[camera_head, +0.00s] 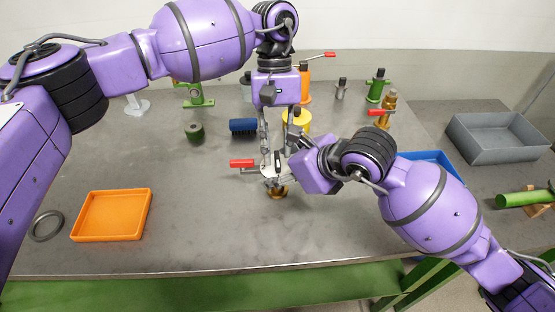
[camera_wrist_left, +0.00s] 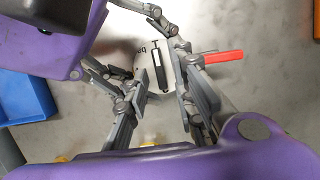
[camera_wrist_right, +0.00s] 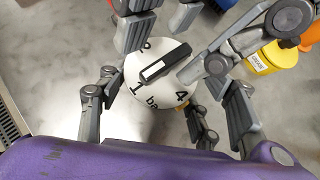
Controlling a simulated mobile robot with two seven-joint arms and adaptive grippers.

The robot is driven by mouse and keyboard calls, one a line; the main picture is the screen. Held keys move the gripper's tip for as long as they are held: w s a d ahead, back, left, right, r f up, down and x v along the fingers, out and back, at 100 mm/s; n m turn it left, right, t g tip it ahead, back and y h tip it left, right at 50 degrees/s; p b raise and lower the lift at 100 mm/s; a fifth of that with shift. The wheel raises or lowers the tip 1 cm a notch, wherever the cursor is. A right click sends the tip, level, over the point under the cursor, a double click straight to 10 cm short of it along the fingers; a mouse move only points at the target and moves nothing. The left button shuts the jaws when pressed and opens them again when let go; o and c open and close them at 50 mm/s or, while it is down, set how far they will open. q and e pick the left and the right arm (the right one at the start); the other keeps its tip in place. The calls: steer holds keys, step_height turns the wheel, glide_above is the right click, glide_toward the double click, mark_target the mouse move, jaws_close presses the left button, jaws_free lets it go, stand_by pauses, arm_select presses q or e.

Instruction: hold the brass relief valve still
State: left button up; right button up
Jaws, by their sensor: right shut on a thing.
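The brass relief valve (camera_head: 277,193) stands on the grey bench below both grippers, its brass base showing. Its white dial, marked with numbers and "bar", carries a black pointer knob; the dial shows in the right wrist view (camera_wrist_right: 140,92) and left wrist view (camera_wrist_left: 139,62). A red lever (camera_head: 241,163) sticks out left of it. My right gripper (camera_head: 289,172) is shut on the valve from the right; its fingers hide much of the body. My left gripper (camera_head: 276,146) points down from above, its fingers apart on either side of the knob; touch cannot be told.
An orange tray (camera_head: 146,212) and grey ring (camera_head: 46,225) lie at the left. A blue tray (camera_head: 430,157) sits behind my right arm. The front middle is clear.

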arm_select(q)
steer(key=shift+x, duration=0.8)
jaws_close()
steer(key=shift+m, duration=0.3)
steer(key=shift+d+m+t+y, duration=0.15)
steer(key=shift+m+y, duration=0.3)
steer(key=shift+m, duration=1.05)
steer(key=shift+d+m+t+y, duration=0.15)
steer(key=shift+m+y, duration=0.3)
steer(key=shift+m, duration=1.05)
jaws_free()
